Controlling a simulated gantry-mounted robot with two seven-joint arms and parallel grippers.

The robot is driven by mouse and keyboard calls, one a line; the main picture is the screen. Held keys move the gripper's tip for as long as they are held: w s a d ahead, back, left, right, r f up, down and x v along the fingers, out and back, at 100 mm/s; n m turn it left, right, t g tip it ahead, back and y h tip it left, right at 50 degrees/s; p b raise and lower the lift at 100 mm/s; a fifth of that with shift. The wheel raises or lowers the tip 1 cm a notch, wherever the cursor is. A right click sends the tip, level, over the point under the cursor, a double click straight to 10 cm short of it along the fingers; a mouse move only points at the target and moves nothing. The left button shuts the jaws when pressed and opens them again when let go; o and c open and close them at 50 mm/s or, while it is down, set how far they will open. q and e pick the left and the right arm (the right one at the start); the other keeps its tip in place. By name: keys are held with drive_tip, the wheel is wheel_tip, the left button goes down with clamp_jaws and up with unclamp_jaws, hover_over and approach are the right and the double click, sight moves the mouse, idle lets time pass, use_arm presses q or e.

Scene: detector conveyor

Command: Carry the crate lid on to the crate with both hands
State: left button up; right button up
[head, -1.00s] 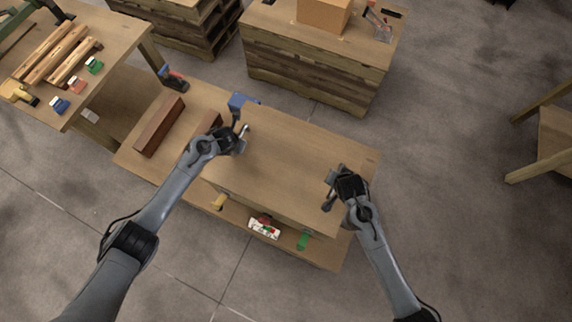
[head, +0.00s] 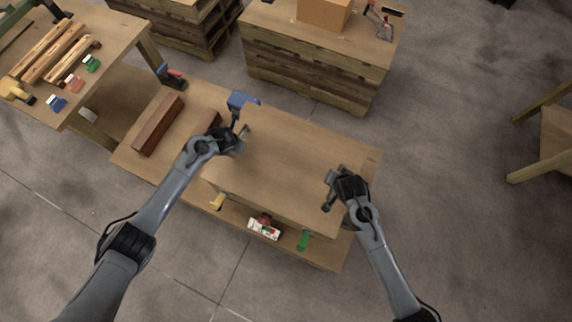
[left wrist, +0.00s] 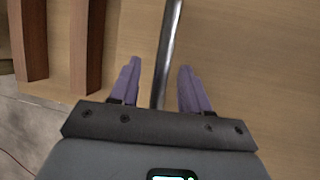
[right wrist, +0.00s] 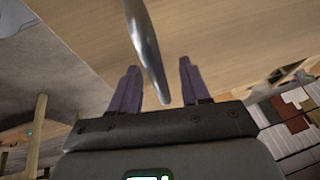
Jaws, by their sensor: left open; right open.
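The light wooden board (head: 290,165), which looks like the crate lid, lies flat in the middle, its front edge above a lower wooden surface. A metal bar handle (left wrist: 168,50) stands at its left side, between the fingers of my open left gripper (left wrist: 157,90). In the head view that gripper (head: 240,136) is over the board's left part. My right gripper (head: 331,190) is open at the board's right end. Its fingers (right wrist: 157,88) straddle the end of another metal handle (right wrist: 146,45). I cannot clearly tell the crate apart from the other wooden stacks.
Dark brown beams (head: 158,124) lie left of the board. A blue tool (head: 240,101) stands behind my left gripper. Small items, including a white-red box (head: 264,228), lie along the front. A slatted wooden stack (head: 310,75) with a cardboard box (head: 325,14) stands behind.

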drive_tip(key=shift+r, duration=0.15)
use_arm(q)
drive_tip(key=v, duration=1.1)
use_arm(e)
drive_tip(key=v, duration=1.1)
drive_tip(key=shift+s+r, duration=0.25)
drive_tip(key=shift+r, duration=0.05)
